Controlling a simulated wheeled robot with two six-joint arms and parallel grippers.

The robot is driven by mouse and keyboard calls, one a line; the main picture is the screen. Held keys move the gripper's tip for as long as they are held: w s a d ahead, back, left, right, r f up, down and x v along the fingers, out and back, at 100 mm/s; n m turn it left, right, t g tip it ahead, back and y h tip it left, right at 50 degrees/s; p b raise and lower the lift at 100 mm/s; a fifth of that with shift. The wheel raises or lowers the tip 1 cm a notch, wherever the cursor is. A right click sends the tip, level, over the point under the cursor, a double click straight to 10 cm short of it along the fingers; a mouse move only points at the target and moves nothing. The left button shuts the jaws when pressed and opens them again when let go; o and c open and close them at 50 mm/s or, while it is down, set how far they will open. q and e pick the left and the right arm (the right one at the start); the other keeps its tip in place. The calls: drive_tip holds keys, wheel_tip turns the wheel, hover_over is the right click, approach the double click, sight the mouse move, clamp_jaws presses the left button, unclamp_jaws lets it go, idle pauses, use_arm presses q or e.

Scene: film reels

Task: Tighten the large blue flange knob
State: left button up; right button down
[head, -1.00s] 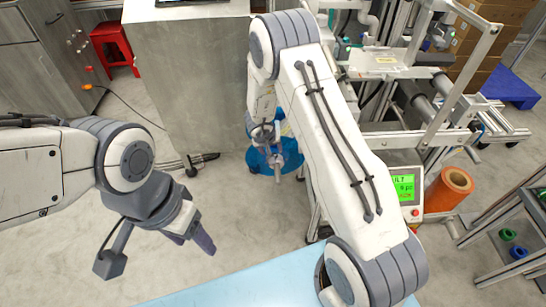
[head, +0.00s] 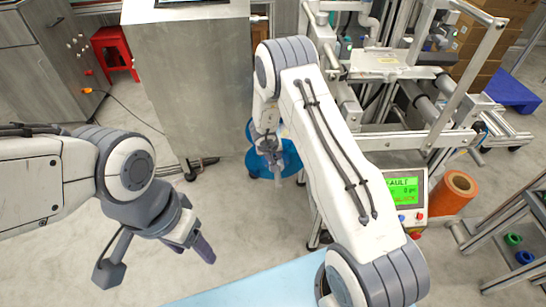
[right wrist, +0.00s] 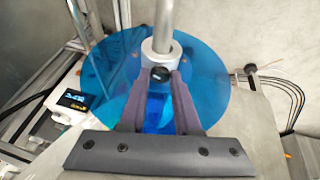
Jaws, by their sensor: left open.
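A translucent blue flange disc (right wrist: 215,80) fills the middle of the right wrist view. A grey metal collar sits at its centre on a steel shaft, and a small dark round knob (right wrist: 160,76) faces me on the collar. My right gripper (right wrist: 160,85) has its two dark fingers on either side of the knob; I cannot tell whether they press on it. In the head view, the blue disc (head: 288,160) is partly hidden behind my right gripper (head: 276,163). My left gripper (head: 205,250) is open and empty, low over the floor, well left of the disc.
A metal-framed machine (head: 400,75) stands at the back right. A display box (head: 404,192) reading FAULT in green and an orange roll (head: 454,192) are right of my right arm. A grey cabinet (head: 190,80) stands behind the disc. Bare floor lies between the arms.

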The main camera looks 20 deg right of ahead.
drive_tip(key=shift+r+p, duration=0.1)
drive_tip(key=shift+p, duration=0.5)
drive_tip(key=m+p, duration=0.1)
drive_tip(key=p, duration=0.1)
drive_tip(key=m+h+p, duration=0.1)
drive_tip(key=m+p, duration=0.1)
drive_tip(key=p, duration=0.1)
drive_tip(key=shift+a+r+g, duration=0.1)
drive_tip(key=shift+a+g, duration=0.1)
drive_tip(key=shift+g, duration=0.1)
drive_tip(key=shift+w+m+h+p, duration=0.1)
drive_tip(key=shift+m+h+p, duration=0.2)
drive_tip(key=shift+m+p, duration=0.5)
drive_tip(key=shift+a+f+m+g+h, duration=0.1)
drive_tip(key=shift+f+m+g+h, duration=0.2)
drive_tip(key=shift+m, duration=0.5)
drive_tip(key=shift+w, duration=0.1)
drive_tip(key=c, duration=0.6)
unclamp_jaws()
